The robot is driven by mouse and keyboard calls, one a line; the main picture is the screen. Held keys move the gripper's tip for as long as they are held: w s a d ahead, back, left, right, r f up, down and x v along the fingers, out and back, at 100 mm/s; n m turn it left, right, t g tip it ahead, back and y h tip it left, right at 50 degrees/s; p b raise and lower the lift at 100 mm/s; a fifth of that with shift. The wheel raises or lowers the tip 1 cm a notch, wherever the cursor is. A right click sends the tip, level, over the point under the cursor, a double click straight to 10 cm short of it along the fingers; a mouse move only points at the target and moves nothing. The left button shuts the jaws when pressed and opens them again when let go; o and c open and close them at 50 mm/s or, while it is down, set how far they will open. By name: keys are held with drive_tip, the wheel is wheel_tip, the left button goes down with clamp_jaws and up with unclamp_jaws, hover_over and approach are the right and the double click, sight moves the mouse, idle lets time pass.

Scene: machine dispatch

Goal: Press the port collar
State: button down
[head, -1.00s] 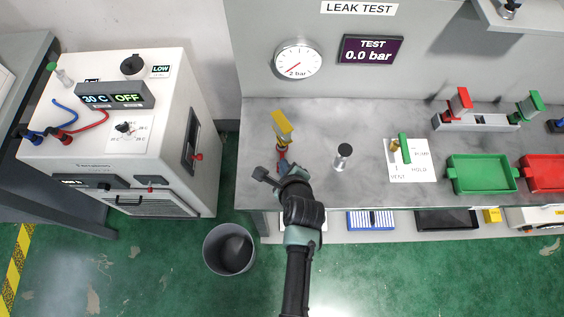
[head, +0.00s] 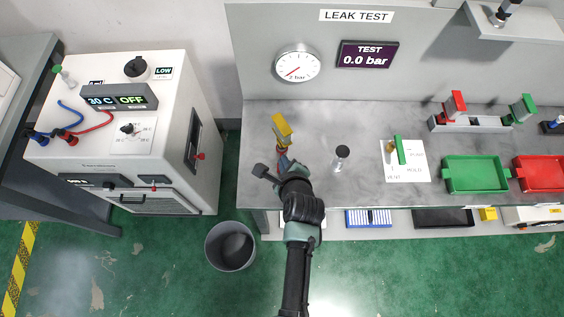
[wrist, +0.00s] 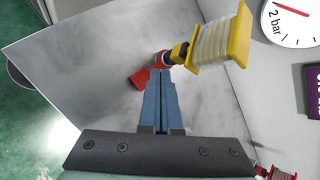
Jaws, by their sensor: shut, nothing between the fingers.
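A part with yellow end plates (head: 282,126) stands at the left of the grey bench. In the wrist view its pale ribbed body sits between two yellow plates (wrist: 238,35). A dark fitting with a yellow ring (wrist: 178,53) joins it to a red piece (wrist: 139,78) beyond my fingertips. I cannot tell for sure which of these is the port collar. My gripper (wrist: 160,73) is shut and empty, its blue fingers together, tips at or just short of the red piece. Contact cannot be made out. In the head view my gripper (head: 284,158) partly hides this spot.
A dial gauge (head: 298,65) and a display reading 0.0 bar (head: 368,55) are on the back panel. A black-and-silver knob (head: 342,153), a valve card (head: 405,171), a green tray (head: 478,174) and a red tray (head: 540,172) lie to the right. A bin (head: 230,247) stands below.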

wheel_tip(320, 180, up, 5)
drive_tip(key=p, duration=0.4)
drive_tip(key=shift+f, duration=0.2)
idle(0.6)
